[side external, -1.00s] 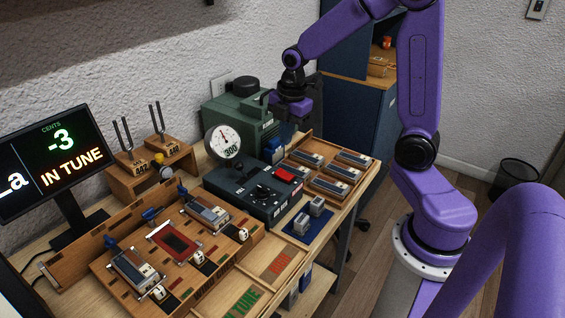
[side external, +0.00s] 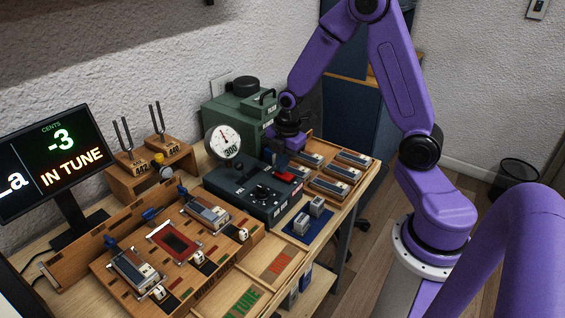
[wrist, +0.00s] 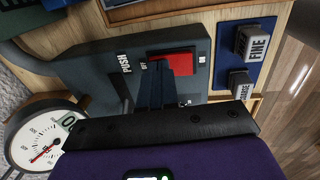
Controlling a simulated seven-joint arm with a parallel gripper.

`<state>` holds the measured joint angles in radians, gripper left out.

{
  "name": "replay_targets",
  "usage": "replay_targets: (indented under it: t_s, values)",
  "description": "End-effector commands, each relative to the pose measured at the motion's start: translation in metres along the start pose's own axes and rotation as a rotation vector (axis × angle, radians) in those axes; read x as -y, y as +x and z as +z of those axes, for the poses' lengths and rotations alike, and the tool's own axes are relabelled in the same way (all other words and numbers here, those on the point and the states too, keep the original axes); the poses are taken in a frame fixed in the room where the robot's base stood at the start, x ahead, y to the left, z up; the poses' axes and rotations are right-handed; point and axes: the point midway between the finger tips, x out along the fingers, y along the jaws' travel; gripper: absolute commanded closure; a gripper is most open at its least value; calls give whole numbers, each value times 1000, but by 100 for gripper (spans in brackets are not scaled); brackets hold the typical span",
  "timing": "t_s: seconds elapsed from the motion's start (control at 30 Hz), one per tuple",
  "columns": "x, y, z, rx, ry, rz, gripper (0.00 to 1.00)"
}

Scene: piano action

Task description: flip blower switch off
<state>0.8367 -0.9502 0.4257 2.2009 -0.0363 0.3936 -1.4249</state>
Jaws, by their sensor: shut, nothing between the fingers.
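The red rocker switch (side external: 287,177) sits on top of the dark green control box (side external: 238,197), at its right end. It also shows in the wrist view (wrist: 178,60), with small white lettering beside it. My gripper (side external: 281,165) is low over the box, at the side of the switch toward the green machine. In the wrist view my dark fingers (wrist: 163,72) are together, empty, and overlap part of the red switch. I cannot tell whether they touch it. The fingers partly hide the switch.
A dial gauge (side external: 223,141) stands on the box's left. A green machine (side external: 234,117) stands behind. A wooden tray (side external: 322,171) of metal blocks lies to the right. Two grey blocks (side external: 308,213) stand on a blue pad, labelled FINE (wrist: 259,45) and COARSE.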

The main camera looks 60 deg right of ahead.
Motion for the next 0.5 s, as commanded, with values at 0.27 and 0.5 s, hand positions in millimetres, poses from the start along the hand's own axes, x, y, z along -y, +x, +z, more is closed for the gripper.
replay_targets:
  t_s: [0.27,0.5]
  values:
    - [-1,4,0,1,2,-35,100]
    - [-1,4,0,1,1,-39,100]
